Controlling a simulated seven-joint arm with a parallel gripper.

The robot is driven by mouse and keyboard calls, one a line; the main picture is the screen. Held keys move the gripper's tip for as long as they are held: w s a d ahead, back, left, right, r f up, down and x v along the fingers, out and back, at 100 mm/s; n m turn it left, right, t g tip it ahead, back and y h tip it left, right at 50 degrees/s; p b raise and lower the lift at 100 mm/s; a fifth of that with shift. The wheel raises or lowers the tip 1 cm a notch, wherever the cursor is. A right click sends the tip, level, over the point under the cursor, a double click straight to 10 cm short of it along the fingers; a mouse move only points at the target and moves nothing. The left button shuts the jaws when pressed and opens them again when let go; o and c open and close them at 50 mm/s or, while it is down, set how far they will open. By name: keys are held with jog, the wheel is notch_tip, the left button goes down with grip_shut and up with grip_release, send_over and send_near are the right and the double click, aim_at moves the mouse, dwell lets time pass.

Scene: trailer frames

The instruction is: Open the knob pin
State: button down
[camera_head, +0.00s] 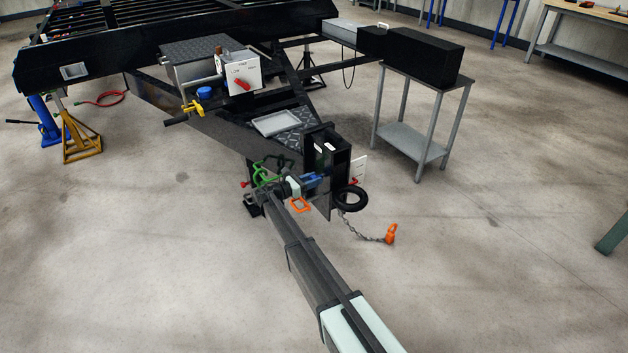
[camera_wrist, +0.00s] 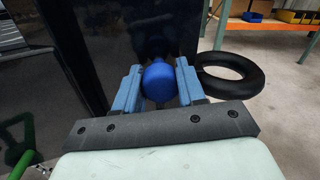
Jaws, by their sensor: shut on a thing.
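The knob pin shows in the wrist view as a round blue knob (camera_wrist: 159,82) in front of a dark, glossy upright face. My gripper (camera_wrist: 157,84) has one blue finger on each side of the knob and is shut on it. In the head view, my gripper (camera_head: 310,181) reaches the side of the black hitch post (camera_head: 342,158) at the trailer's front. The knob is too small to tell from the blue fingers there. The pin's shaft behind the knob is hidden.
A black ring (camera_head: 351,198) stands to the right of the post; a chain with an orange hook (camera_head: 390,234) hangs below it. Green (camera_head: 266,172) and orange (camera_head: 299,205) parts are close around my wrist. A grey stand (camera_head: 412,138) bears a black box.

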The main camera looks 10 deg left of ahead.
jog(key=v, duration=0.7)
jog(key=shift+s, duration=0.35)
jog(key=c, duration=0.7)
grip_release()
jog(key=shift+o, duration=0.2)
jog(key=v, duration=1.3)
jog(key=shift+s+a, duration=0.25)
jog(key=shift+a, duration=0.1)
